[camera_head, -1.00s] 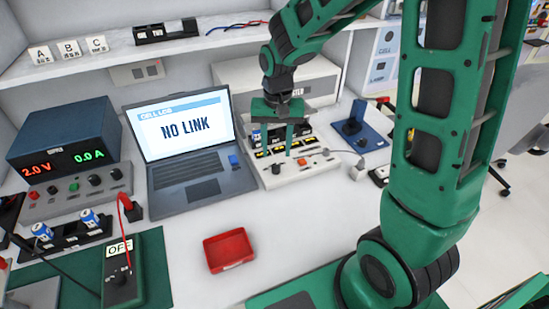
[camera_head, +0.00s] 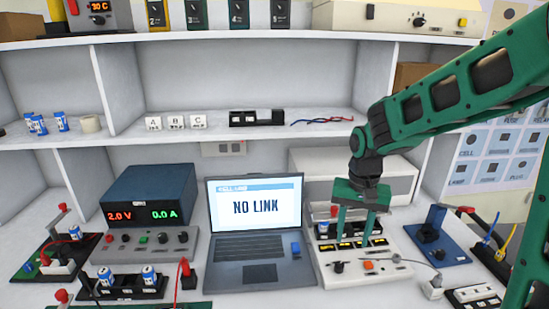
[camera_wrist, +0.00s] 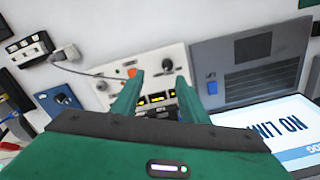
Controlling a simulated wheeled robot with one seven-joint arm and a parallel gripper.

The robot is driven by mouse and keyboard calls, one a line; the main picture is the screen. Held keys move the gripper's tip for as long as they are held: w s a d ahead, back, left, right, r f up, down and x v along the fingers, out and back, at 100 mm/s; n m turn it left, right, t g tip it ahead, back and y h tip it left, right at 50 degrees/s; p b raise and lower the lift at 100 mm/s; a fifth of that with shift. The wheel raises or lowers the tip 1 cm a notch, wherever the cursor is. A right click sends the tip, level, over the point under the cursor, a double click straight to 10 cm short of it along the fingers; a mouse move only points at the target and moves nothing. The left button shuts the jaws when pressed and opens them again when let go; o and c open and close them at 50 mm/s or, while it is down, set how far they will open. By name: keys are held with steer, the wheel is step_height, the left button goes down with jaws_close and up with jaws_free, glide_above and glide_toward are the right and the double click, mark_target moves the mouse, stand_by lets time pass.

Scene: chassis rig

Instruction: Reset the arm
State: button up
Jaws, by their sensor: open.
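My gripper (camera_head: 354,224) is green with two straight fingers. It points down over the white device (camera_head: 375,274) with lit yellow displays, a knob and an orange button. The fingers are apart and nothing is between them. In the wrist view my gripper (camera_wrist: 157,90) is over the same white device (camera_wrist: 110,88). I cannot tell how far the fingertips are above its panel. My arm reaches in from the right side of the head view.
A laptop (camera_head: 259,246) reading "NO LINK" stands just left of the device. A blue power supply (camera_head: 148,197) is farther left. A blue fixture (camera_head: 437,240) is on the right. A shelf (camera_head: 300,125) runs behind and above. A white box (camera_head: 325,165) stands behind my gripper.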

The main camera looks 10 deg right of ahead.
steer(key=s+d+r, duration=0.1)
steer(key=s+d, duration=0.4)
steer(key=s, duration=0.3)
steer(key=s+d+r+m, duration=0.1)
steer(key=s+d+r, duration=0.1)
steer(key=s+d, duration=0.3)
steer(key=s+d+r, duration=0.1)
steer(key=s+d, duration=0.4)
steer(key=s, duration=0.6)
steer(key=shift+s+r+m, duration=0.15)
steer(key=shift+r+m, duration=0.05)
steer(key=shift+m, duration=0.1)
steer(key=shift+w+f, duration=0.25)
steer(key=shift+w, duration=0.4)
steer(key=shift+c, duration=0.6)
